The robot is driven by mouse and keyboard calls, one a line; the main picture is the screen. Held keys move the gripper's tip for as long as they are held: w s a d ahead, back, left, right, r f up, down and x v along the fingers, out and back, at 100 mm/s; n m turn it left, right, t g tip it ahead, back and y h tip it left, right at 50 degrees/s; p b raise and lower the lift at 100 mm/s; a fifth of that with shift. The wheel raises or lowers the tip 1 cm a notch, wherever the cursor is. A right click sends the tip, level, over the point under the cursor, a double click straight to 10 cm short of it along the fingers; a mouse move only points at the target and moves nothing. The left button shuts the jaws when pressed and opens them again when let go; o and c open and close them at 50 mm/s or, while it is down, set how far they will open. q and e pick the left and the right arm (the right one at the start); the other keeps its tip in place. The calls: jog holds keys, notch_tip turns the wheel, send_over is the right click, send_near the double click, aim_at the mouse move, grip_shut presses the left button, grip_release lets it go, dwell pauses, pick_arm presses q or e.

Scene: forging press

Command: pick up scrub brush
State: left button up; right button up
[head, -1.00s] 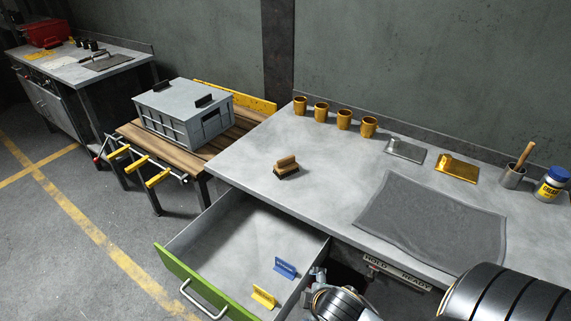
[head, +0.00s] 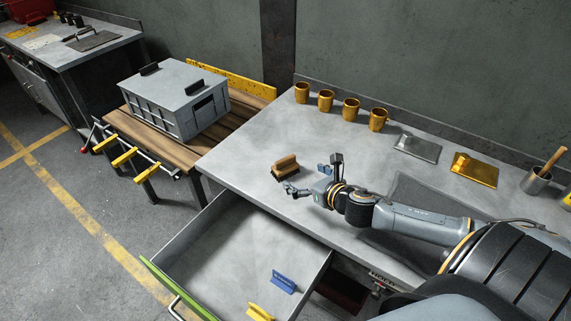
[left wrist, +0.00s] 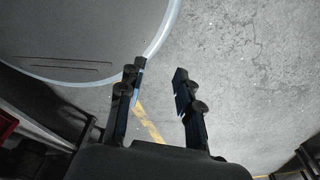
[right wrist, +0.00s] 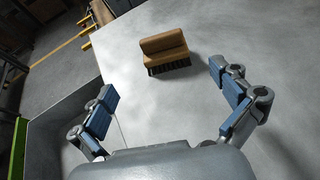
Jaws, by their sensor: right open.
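The scrub brush (head: 285,167) has a tan wooden block and dark bristles. It stands bristles down on the grey worktop, near the worktop's left front edge. In the right wrist view the brush (right wrist: 164,52) lies ahead of the fingertips, between their lines and apart from them. My right gripper (head: 312,176) is open and empty, just right of the brush over the worktop. Its two blue-padded fingers (right wrist: 168,92) are spread wide. My left gripper (left wrist: 160,78) shows only in the left wrist view, with its fingers apart, nothing between them and floor beyond.
An open drawer (head: 215,262) with a green front juts out below the worktop (head: 240,150). Several orange cups (head: 351,108) line the back. A grey crate (head: 175,97) stands on a wooden bench at left. The worktop around the brush is clear.

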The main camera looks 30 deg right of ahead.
aim_at(287, 165)
jog(key=x, duration=0.3)
jog(key=shift+w+d, duration=0.1)
jog(key=shift+w, duration=0.1)
jog(key=shift+w+d+f, duration=0.15)
jog(key=shift+w+f, duration=0.3)
jog(key=shift+w, duration=0.25)
jog(key=shift+w+f, duration=0.2)
jog(key=shift+w, duration=0.45)
jog(key=shift+w+f+p, duration=0.1)
jog(key=shift+w+p, duration=0.25)
jog(key=x, duration=0.3)
jog(key=shift+w+d+f, duration=0.1)
jog(key=shift+w+f, duration=0.05)
jog(key=shift+w, duration=0.05)
jog(key=shift+w+f, duration=0.15)
jog(key=shift+w, duration=0.2)
jog(key=c, duration=1)
jog(key=shift+c, duration=1.4)
pick_arm(q)
jog(key=shift+s+a+r, duration=0.45)
jog(key=shift+r, duration=0.1)
